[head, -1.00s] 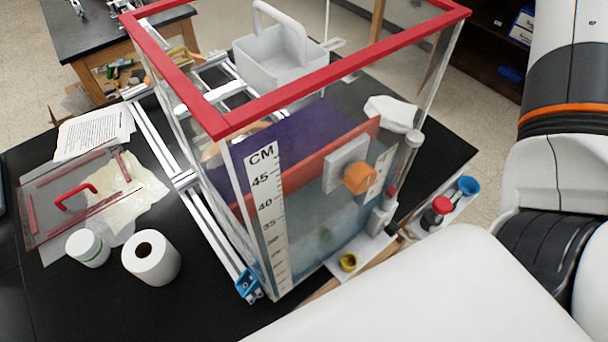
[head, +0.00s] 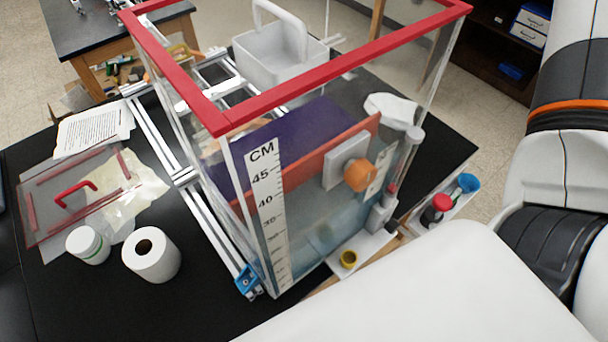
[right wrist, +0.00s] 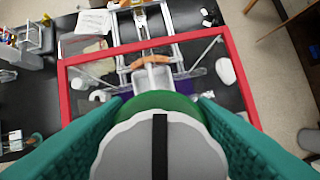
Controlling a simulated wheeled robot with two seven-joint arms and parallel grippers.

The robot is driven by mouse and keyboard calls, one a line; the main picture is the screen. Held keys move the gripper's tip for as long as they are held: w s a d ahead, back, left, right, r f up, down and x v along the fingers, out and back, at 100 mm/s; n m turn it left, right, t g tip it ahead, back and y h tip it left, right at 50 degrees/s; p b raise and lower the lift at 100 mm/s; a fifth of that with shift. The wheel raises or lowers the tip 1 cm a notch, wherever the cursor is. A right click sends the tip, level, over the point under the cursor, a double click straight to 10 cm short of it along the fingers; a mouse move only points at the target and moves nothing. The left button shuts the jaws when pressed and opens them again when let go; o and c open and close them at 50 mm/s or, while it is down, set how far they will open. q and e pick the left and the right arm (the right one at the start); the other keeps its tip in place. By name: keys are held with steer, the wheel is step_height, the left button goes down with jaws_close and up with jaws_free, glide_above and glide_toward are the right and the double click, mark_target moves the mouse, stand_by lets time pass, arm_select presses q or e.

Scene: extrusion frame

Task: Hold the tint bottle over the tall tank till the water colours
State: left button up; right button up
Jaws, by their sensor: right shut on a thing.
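The tall tank (head: 270,112) is a clear box with a red rim and a CM scale (head: 266,205) on its near corner. Its lower part looks pale blue-grey, with no strong colour visible. In the right wrist view, the tank's red rim (right wrist: 140,47) lies below my right gripper (right wrist: 160,103). The teal fingers are shut on a round green and grey-white object with a black stripe, which appears to be the tint bottle (right wrist: 190,150). My right gripper is outside the head view, and my left gripper is in neither view.
A white caddy (head: 270,70) stands behind the tank. A paper roll (head: 151,258), a white tub (head: 88,246) and a clear panel with a red handle (head: 40,215) lie left. A narrow tray with small bottles (head: 450,210) is at the right. My arm covers the lower right.

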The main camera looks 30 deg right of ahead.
steer(key=s+d+r, duration=0.1)
steer(key=s, duration=1)
steer(key=shift+s+d+r, duration=0.3)
steer(key=shift+d, duration=0.05)
steer(key=shift+w, duration=0.1)
